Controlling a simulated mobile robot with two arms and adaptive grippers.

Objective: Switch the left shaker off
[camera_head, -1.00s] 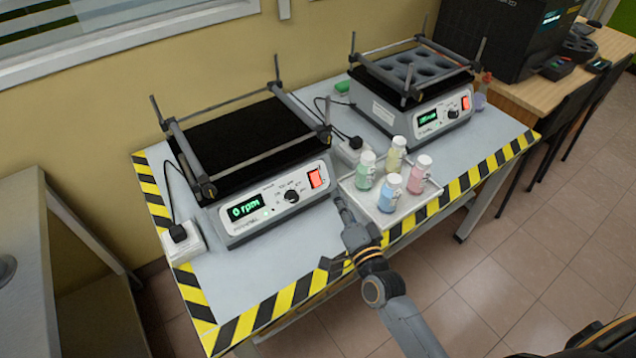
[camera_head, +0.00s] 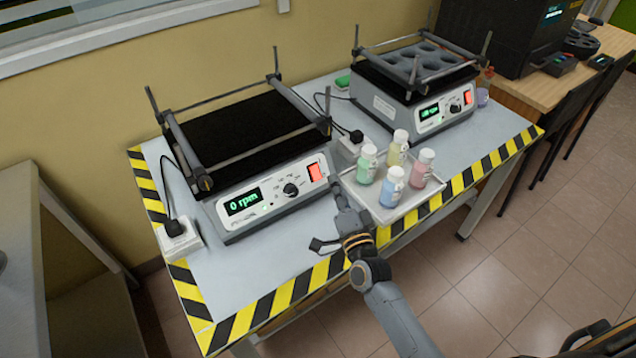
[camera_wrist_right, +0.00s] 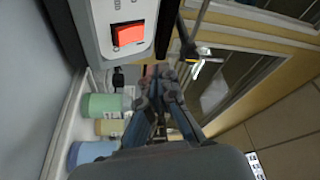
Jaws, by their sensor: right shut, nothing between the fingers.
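The left shaker (camera_head: 240,213) stands on the table with a black platform and a clamp frame on top. Its green display (camera_head: 243,201) is lit and reads 0 rpm. Its red rocker switch (camera_head: 317,172) is at the right end of the front panel and appears lit; it also shows in the right wrist view (camera_wrist_right: 128,35). My right gripper (camera_head: 336,187) is shut and empty, its tips just right of and slightly below the switch in the head view. They look close, but contact cannot be made out. In the wrist view the gripper (camera_wrist_right: 160,78) points past the panel's edge. My left gripper is out of view.
A white tray (camera_head: 408,208) with several capped bottles, including a blue one (camera_head: 391,189), sits right beside my right gripper. The right shaker (camera_head: 397,116) stands behind it, also lit. A power socket block (camera_head: 180,243) is at the table's left.

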